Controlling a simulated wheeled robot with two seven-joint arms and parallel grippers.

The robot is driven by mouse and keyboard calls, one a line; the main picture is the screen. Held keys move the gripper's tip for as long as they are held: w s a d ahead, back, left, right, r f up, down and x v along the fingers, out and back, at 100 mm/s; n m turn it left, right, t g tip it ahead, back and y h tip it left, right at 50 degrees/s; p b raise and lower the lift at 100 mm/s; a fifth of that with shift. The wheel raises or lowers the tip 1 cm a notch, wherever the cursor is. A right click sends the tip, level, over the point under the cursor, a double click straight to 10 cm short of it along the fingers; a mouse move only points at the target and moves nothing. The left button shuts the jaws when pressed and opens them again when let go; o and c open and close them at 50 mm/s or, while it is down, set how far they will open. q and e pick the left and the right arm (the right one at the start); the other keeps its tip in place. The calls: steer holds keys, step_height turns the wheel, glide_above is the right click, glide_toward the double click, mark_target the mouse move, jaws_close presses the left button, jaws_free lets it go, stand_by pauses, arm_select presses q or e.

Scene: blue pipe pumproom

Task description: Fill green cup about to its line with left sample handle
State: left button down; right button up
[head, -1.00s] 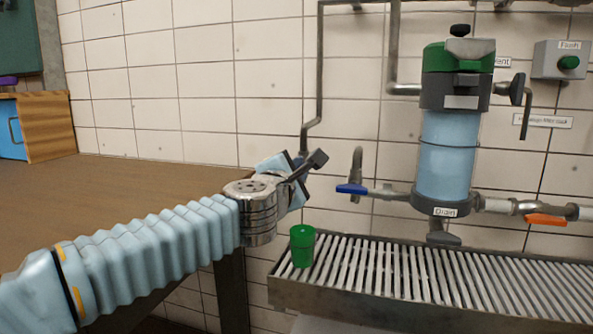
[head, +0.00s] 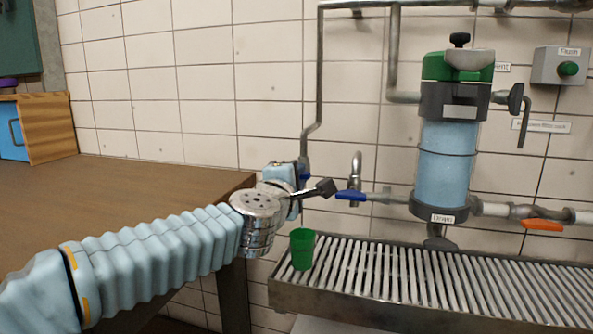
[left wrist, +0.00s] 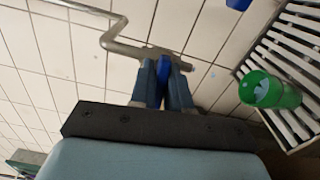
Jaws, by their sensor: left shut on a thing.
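The green cup (head: 302,248) stands upright on the left end of the slatted drain tray. It also shows in the left wrist view (left wrist: 270,91), its mouth partly visible; I cannot tell the water level or see its line. My left gripper (left wrist: 164,76) is shut on the blue left sample handle (left wrist: 165,68), on the grey pipe (left wrist: 127,44) by the wall. In the head view the handle (head: 304,171) is mostly hidden behind my left wrist. The gripper is above and left of the cup, apart from it. My right gripper is out of view.
Another blue handle (head: 350,195) sits on a tap right of my gripper, by the blue filter housing (head: 446,165). An orange handle (head: 542,225) is farther right. A wooden table (head: 150,185) lies left. The metal tray (head: 400,312) is clear right of the cup.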

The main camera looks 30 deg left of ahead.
arm_select(q)
steer(key=shift+m+p, duration=0.3)
steer(key=shift+m, duration=0.5)
steer(key=shift+f, duration=0.1)
steer(key=c, duration=1.2)
jaws_free()
steer(key=p+v, duration=0.2)
steer(key=v, duration=1.1)
steer(key=shift+s, duration=0.4)
